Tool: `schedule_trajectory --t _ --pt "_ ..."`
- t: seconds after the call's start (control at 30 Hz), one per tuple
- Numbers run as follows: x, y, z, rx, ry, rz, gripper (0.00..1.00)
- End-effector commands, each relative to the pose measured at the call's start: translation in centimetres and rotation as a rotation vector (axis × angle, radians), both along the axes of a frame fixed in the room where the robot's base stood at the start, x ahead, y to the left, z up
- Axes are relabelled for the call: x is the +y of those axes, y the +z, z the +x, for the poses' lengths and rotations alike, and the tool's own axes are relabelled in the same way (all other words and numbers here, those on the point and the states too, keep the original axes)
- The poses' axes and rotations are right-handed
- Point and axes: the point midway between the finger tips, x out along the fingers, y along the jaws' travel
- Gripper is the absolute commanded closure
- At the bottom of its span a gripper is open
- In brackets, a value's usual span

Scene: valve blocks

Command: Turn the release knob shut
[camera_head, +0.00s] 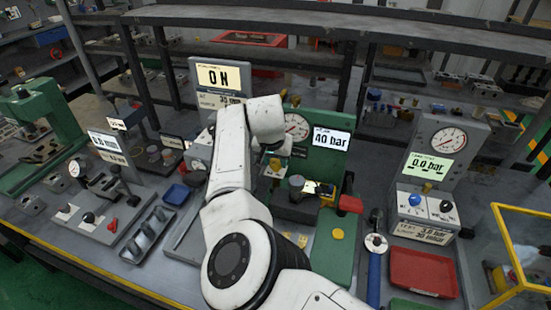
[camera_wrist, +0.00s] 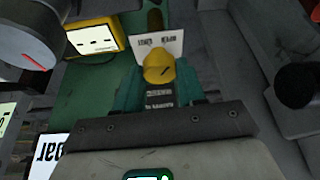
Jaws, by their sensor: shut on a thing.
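The release knob is a yellow knob (camera_wrist: 158,66) in the upper middle of the wrist view, in front of a small white label plate (camera_wrist: 160,43) whose print looks upside down. My gripper (camera_wrist: 160,78) reaches up from the bottom of that view, with a teal finger on each side of the knob, shut on it. In the head view my white arm comes down over the green press unit, and my gripper (camera_head: 274,158) is mostly hidden behind my wrist. The knob's exact turn angle cannot be told.
The green unit carries a round gauge (camera_head: 297,127) and a display reading 40 bar (camera_head: 331,139). A grey block with a 0.0 bar display (camera_head: 428,166) stands at right, beside a red tray (camera_head: 424,270). A yellow-framed guard (camera_head: 522,215) bounds the right. A dark round part (camera_wrist: 296,86) lies close at right.

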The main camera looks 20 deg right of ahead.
Motion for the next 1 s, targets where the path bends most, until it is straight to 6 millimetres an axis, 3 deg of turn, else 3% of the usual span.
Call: schedule_trajectory --t 0.37,1.0 --pt "-0.28 0.53 -0.12 0.001 0.208 -0.002 0.91" --pt "-0.69 0.19 -0.06 -0.001 0.811 -0.002 0.91"
